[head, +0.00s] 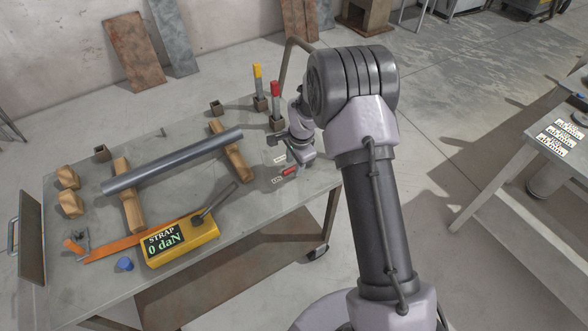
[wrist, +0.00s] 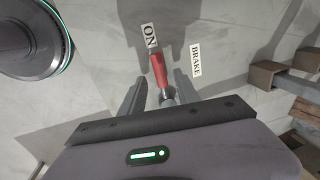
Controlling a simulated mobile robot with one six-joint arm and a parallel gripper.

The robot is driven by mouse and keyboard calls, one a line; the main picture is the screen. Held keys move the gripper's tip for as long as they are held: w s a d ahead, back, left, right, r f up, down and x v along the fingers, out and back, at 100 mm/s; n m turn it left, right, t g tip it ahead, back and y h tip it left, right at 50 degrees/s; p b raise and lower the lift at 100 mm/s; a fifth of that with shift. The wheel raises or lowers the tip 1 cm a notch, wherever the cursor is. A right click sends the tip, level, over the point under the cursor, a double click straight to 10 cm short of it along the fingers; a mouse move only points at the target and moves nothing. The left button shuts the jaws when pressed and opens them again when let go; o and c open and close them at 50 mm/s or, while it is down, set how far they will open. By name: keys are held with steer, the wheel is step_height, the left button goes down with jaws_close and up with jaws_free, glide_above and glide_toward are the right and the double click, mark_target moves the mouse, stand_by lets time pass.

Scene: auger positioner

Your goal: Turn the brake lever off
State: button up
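The brake lever (head: 289,171) has a red handle and lies low on the table's right end in the head view. In the wrist view the red handle (wrist: 158,68) points up toward the ON label (wrist: 149,36), with the BRAKE label (wrist: 196,60) to its right. My gripper (wrist: 159,88) is open, its two fingers on either side of the lever's grey base end, with gaps visible. In the head view my gripper (head: 297,156) is just above and beside the lever, and its fingers are partly hard to make out.
The table (head: 245,200) holds a steel pipe (head: 170,160) on wooden supports, an orange strap (head: 125,240) and a yellow STRAP display (head: 180,240) reading 0 daN. Red (head: 275,95) and yellow (head: 258,80) topped posts stand behind my gripper.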

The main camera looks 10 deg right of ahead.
steer(key=shift+w+f, duration=0.15)
steer(key=shift+f, duration=0.55)
jaws_close()
stand_by(1.0)
